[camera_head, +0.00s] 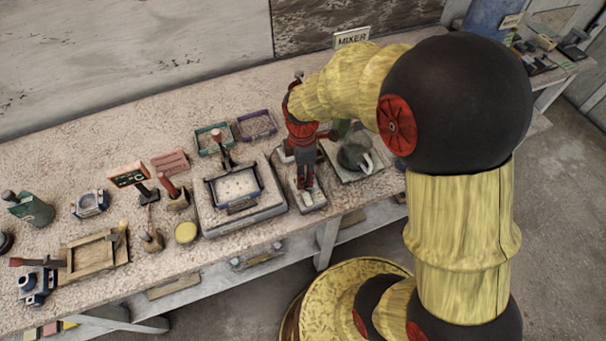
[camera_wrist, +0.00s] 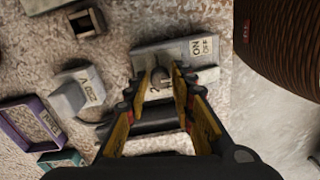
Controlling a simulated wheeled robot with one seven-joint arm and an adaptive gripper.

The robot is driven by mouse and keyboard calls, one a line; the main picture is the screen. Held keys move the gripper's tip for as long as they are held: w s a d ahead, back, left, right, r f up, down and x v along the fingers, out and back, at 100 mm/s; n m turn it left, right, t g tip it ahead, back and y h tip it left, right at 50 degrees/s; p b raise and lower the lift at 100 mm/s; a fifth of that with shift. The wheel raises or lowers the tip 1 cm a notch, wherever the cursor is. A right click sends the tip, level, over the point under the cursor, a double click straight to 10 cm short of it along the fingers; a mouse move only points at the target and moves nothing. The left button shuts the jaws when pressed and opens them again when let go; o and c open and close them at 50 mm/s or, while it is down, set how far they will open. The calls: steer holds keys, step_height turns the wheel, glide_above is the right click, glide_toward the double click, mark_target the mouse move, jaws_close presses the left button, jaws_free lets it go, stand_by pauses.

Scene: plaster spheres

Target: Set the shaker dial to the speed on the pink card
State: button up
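My gripper (camera_head: 305,178) is pointed down at a small grey control box (camera_head: 313,198) at the right side of the grey shaker (camera_head: 240,215). In the wrist view the gripper (camera_wrist: 165,76) has its fingertips apart, with a small knob-like part (camera_wrist: 160,77) between them; I cannot tell whether they touch it. A panel marked ON and OFF (camera_wrist: 203,46) lies just beyond the fingertips. The dial's scale is mostly hidden by the fingers.
A MIXER sign (camera_head: 351,38) stands at the back. A green tray (camera_head: 203,148) and a purple tray (camera_head: 257,116) lie behind the shaker. A grey-green device (camera_head: 357,153) is close on the gripper's right. A wooden tray (camera_head: 92,254) and small tools fill the left.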

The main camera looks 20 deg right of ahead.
jaws_close()
steer(key=shift+m, duration=0.3)
steer(key=m+p, duration=0.3)
steer(key=m, duration=0.1)
steer(key=shift+r, duration=0.1)
steer(key=m+p, duration=0.3)
steer(key=m, duration=0.3)
steer(key=shift+m, duration=0.3)
steer(key=m+p, duration=0.3)
steer(key=m, duration=0.3)
steer(key=shift+s, duration=0.1)
steer(key=m+p, duration=0.2)
steer(key=m, duration=0.4)
steer(key=shift+t, duration=0.3)
steer(key=shift+m, duration=0.4)
